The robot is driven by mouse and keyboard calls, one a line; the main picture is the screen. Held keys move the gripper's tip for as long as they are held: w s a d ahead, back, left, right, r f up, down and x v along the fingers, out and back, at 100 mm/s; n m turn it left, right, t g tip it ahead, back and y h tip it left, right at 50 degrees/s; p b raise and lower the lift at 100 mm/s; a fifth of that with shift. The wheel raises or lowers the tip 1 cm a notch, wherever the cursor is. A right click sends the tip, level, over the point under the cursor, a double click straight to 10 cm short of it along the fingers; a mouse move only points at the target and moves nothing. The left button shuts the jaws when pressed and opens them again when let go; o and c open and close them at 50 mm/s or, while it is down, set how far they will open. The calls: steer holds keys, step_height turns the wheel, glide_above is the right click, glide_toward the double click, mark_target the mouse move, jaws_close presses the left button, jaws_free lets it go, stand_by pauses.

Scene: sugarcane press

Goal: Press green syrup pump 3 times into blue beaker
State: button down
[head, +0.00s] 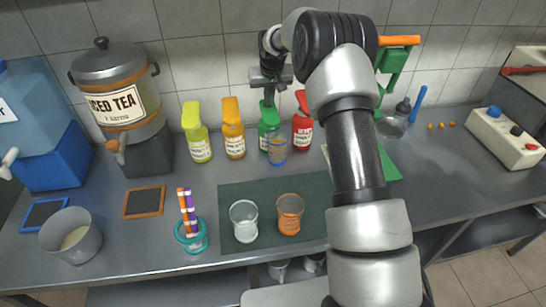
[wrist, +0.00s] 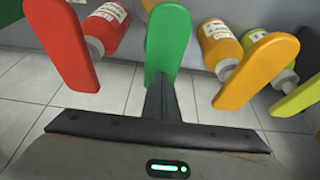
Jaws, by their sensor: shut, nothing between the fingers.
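The green syrup pump (head: 264,131) stands upright at the back of the counter between the orange and red pumps. Its green top (wrist: 168,38) fills the upper middle of the wrist view. My gripper (head: 269,97) is shut and empty, pointing down at the green pump's top. In the wrist view its fingertips (wrist: 161,82) overlap the green top; I cannot tell whether they touch it. The blue beaker (head: 277,162), clear with a blue base, stands directly in front of the green pump.
A red pump (head: 302,131) stands close on the right, orange (head: 234,137) and yellow-green (head: 197,145) pumps on the left. A clear beaker (head: 244,228) and an orange beaker (head: 289,222) stand on the dark mat (head: 228,194). My arm hides part of the counter right of centre.

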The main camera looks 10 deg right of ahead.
steer(key=shift+r+p, duration=0.9)
steer(key=shift+r, duration=0.75)
steer(key=shift+f, duration=0.1)
steer(key=shift+f+b, duration=1.2)
steer(key=shift+f, duration=0.6)
steer(key=shift+r+p, duration=1.1)
steer(key=shift+r, duration=0.8)
steer(key=shift+r, duration=0.15)
steer(key=shift+r+p, duration=1.85)
steer(key=shift+r, duration=1.05)
